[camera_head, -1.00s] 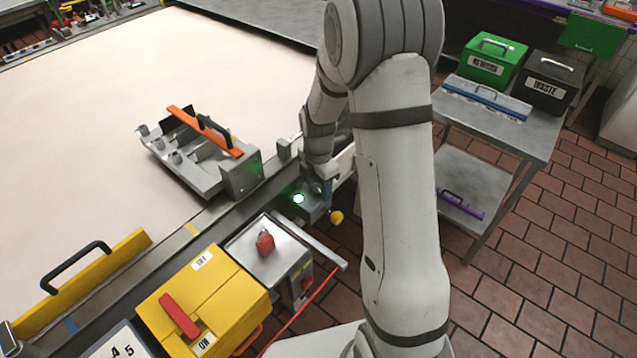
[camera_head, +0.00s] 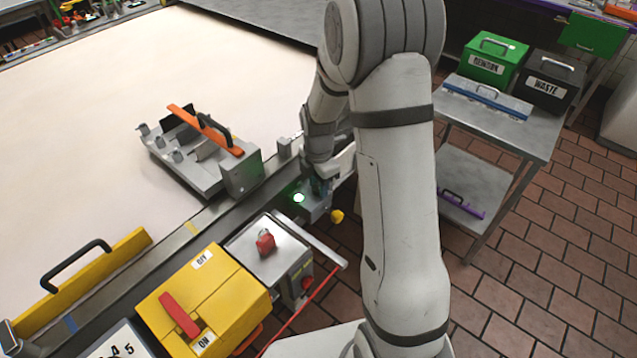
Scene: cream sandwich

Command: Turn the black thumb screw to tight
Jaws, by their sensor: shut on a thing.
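The black thumb screw cannot be made out; my wrist and gripper cover the spot where my gripper works. My gripper (camera_head: 321,184) points down at a small grey block (camera_head: 312,206) on the rail's near edge, and its fingers are mostly hidden by my arm. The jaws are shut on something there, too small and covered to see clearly. A green-white light (camera_head: 298,198) glows on the block's left, and a yellow knob (camera_head: 337,216) sticks out at its lower right.
A grey fixture with an orange bar (camera_head: 205,130) stands left of my gripper on the pale belt (camera_head: 90,130). A metal box with a red knob (camera_head: 265,242) and a yellow box (camera_head: 200,300) stand nearer. A metal cart (camera_head: 500,135) holding green and black boxes stands right of my arm.

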